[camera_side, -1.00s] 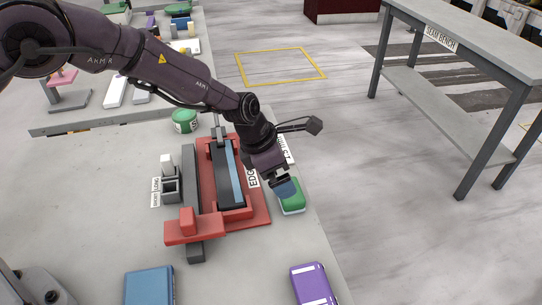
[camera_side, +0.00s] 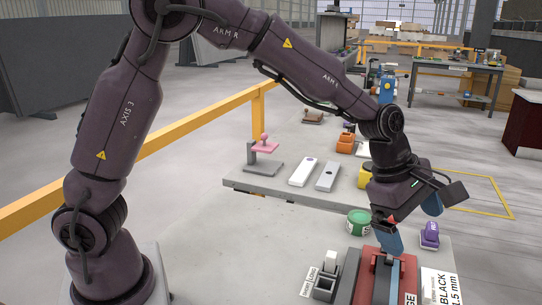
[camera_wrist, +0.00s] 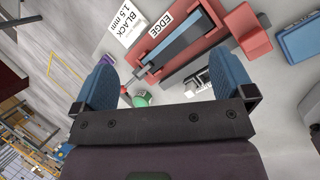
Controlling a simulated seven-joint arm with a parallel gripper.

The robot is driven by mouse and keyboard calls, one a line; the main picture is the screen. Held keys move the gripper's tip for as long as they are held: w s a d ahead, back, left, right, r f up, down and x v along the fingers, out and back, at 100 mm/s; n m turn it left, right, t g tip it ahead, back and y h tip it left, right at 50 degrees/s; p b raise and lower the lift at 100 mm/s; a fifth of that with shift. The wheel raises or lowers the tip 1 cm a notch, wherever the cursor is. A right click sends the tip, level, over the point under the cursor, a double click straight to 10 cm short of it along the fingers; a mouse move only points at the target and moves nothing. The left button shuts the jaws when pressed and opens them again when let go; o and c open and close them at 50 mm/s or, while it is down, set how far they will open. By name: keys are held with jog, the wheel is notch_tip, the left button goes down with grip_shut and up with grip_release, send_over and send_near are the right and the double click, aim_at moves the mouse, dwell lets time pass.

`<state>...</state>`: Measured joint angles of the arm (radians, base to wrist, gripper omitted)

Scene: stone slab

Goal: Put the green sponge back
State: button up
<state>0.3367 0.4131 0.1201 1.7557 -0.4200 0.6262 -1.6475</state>
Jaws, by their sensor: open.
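I cannot make out the green sponge in either current view. My gripper (camera_side: 410,222) is raised over the bench, close to the far end of the red fixture (camera_side: 408,275). In the wrist view its two blue fingers (camera_wrist: 167,85) stand wide apart with nothing between them that I can see held. The red fixture also shows in the wrist view (camera_wrist: 243,22), with a dark and blue bar (camera_wrist: 178,42) lying along it.
A green round tin (camera_side: 358,222) and a purple object (camera_side: 430,235) stand near the gripper. A BLACK 1.5 mm card (camera_side: 440,287) lies beside the fixture. A grey holder (camera_side: 326,283) is at its left. A blue case (camera_wrist: 300,35) shows in the wrist view.

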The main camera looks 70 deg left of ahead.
jog(key=s+a+r+m+t+y, duration=0.1)
jog(key=s+a+r+m, duration=0.9)
jog(key=s, duration=0.3)
jog(key=s+a+m+y, duration=0.2)
jog(key=s+a+m, duration=0.2)
jog(key=s+m, duration=0.5)
jog(key=s, duration=0.3)
jog(key=shift+s+a+f+m+t, duration=0.2)
jog(key=shift+s+m+t, duration=0.1)
jog(key=shift+t, duration=0.1)
